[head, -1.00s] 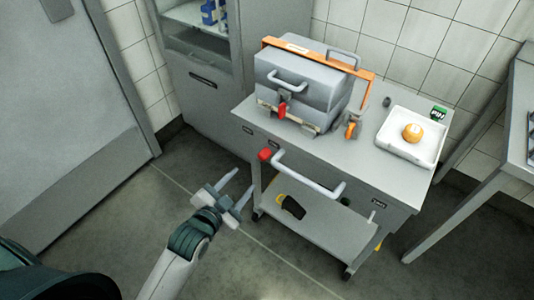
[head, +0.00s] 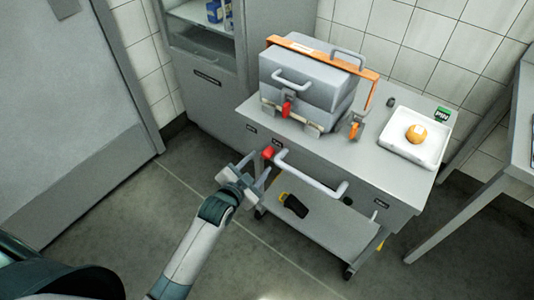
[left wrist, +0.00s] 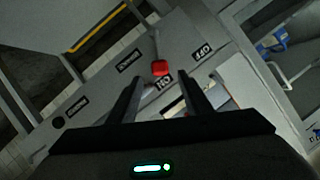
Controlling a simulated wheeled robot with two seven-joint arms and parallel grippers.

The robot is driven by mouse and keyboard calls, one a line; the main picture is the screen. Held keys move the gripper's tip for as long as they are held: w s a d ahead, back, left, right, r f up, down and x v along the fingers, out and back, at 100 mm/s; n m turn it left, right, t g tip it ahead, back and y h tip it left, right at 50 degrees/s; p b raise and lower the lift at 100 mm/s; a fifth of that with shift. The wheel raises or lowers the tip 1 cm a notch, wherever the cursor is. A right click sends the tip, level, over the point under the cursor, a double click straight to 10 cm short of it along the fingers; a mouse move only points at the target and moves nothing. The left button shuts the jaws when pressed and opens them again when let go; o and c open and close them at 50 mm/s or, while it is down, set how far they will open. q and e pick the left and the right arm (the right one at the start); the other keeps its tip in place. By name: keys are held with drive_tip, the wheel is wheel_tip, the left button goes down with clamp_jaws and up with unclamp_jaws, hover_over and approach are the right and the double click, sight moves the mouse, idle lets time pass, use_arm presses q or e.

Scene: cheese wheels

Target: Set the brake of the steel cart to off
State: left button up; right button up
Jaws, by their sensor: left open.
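The steel cart (head: 375,172) stands in the middle of the head view. A small brake lever with a red knob (head: 268,153) is at the left end of its front, beside the push handle. In the left wrist view the red knob (left wrist: 160,69) sits close to the ON label (left wrist: 164,83), and the OFF label (left wrist: 203,50) is to its right. My left gripper (head: 257,166) is open just in front of the knob. In the wrist view the knob appears between and just beyond the fingertips; contact cannot be told. My right gripper is not in view.
A grey box with an orange bar (head: 305,75) and a white tray (head: 402,155) with an orange-and-white ball are on the cart top. The push handle (head: 310,175) juts out right of the knob. A cabinet stands behind. Floor at left is clear.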

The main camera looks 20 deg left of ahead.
sight(265, 156)
use_arm(q)
drive_tip(key=x, duration=0.7)
drive_tip(key=shift+w+f, duration=0.15)
drive_tip(key=shift+w, duration=0.2)
clamp_jaws()
